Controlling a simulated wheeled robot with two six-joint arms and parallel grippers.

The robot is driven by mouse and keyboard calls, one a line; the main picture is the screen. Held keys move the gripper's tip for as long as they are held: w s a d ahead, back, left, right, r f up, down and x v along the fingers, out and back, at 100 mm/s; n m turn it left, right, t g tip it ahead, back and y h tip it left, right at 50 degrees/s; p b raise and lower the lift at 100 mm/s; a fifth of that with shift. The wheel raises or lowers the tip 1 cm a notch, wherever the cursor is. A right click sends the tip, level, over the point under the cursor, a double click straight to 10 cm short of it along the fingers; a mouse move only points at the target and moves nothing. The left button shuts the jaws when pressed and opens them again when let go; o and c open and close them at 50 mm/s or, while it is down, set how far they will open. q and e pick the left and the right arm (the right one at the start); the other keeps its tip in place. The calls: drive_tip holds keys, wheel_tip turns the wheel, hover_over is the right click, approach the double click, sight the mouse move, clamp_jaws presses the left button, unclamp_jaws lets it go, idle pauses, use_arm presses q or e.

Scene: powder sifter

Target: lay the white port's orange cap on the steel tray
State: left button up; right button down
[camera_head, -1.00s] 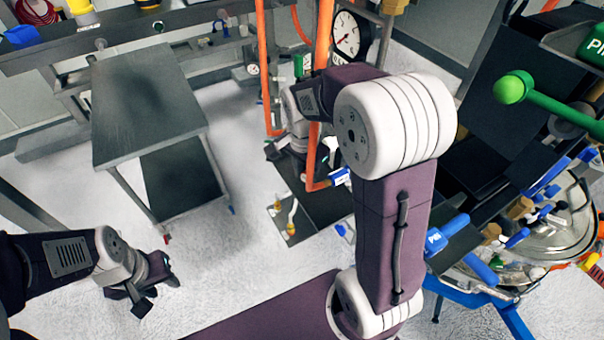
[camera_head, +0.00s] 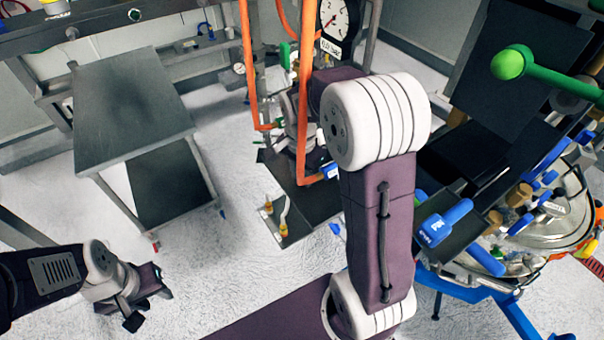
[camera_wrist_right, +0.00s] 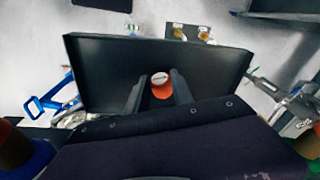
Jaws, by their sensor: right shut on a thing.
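In the right wrist view an orange cap (camera_wrist_right: 161,90) with a pale round end sits between the two dark fingers of my right gripper (camera_wrist_right: 160,96), which is shut on it. Behind the cap is a dark flat plate with raised edges (camera_wrist_right: 100,80). In the head view my right arm largely hides that gripper, and I cannot make out the cap. A grey steel cart top (camera_head: 130,105) stands at upper left; I cannot tell whether it is the steel tray. I cannot pick out the white port. My left gripper (camera_head: 148,300) is open and empty at lower left, over the floor.
Orange pipes (camera_head: 248,60) and a pressure gauge (camera_head: 335,20) rise at top centre. A dark base plate (camera_head: 310,205) lies below them. A steel vessel on a blue stand (camera_head: 455,285) and a green-knobbed lever (camera_head: 510,63) are at right. White floor is open between cart and pipes.

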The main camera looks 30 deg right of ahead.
drive_tip(key=c, duration=1)
unclamp_jaws()
drive_tip(key=r, duration=0.3)
drive_tip(key=r+b, duration=0.1)
drive_tip(key=r, duration=0.5)
drive_tip(key=shift+s+a, duration=0.35)
drive_tip(key=shift+s, duration=0.05)
